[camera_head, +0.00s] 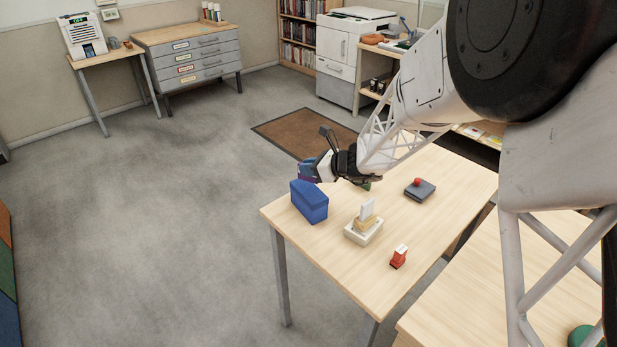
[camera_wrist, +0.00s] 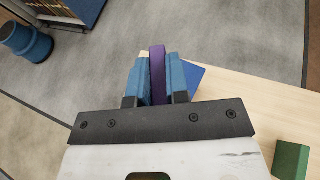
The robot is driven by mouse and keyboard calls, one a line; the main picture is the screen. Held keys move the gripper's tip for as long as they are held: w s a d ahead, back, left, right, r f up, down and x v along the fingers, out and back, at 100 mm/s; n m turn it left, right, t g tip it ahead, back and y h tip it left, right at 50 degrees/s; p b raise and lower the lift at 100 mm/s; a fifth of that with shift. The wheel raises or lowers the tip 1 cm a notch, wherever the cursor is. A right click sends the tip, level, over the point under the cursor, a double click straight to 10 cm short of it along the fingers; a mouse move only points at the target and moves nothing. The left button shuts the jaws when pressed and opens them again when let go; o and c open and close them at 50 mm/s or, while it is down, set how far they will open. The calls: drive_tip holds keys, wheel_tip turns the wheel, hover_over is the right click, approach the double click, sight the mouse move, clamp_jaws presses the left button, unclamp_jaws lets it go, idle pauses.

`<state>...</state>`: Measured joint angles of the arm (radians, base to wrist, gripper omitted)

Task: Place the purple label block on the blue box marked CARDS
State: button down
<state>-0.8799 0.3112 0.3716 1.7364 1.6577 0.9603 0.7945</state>
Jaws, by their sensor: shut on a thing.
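My gripper (camera_wrist: 158,80) is shut on the purple label block (camera_wrist: 157,75), which stands between the two blue finger pads in the wrist view. In the head view the gripper (camera_head: 312,172) is at the far left corner of the table, with a bit of purple (camera_head: 306,174) showing at its tip. The blue box (camera_head: 309,202) stands on the table just in front of and below the gripper. A blue corner of it also shows right of the fingers in the wrist view (camera_wrist: 196,72). I cannot read a CARDS marking on it.
On the table (camera_head: 440,180) are a white tray (camera_head: 363,233) holding a tan block and white card, a red stamp-like piece (camera_head: 399,257), and a dark pad (camera_head: 420,191) with a red knob. A green block (camera_wrist: 290,160) lies near the gripper.

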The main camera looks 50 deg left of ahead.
sight(313, 182)
drive_tip(key=shift+f, duration=1.75)
drive_tip(key=shift+f, duration=0.1)
drive_tip(key=c, duration=1.1)
unclamp_jaws()
drive_tip(key=shift+d, duration=0.1)
drive_tip(key=shift+v, duration=0.8)
drive_tip(key=v, duration=1)
drive_tip(key=shift+d, duration=0.15)
drive_tip(key=shift+w, duration=0.1)
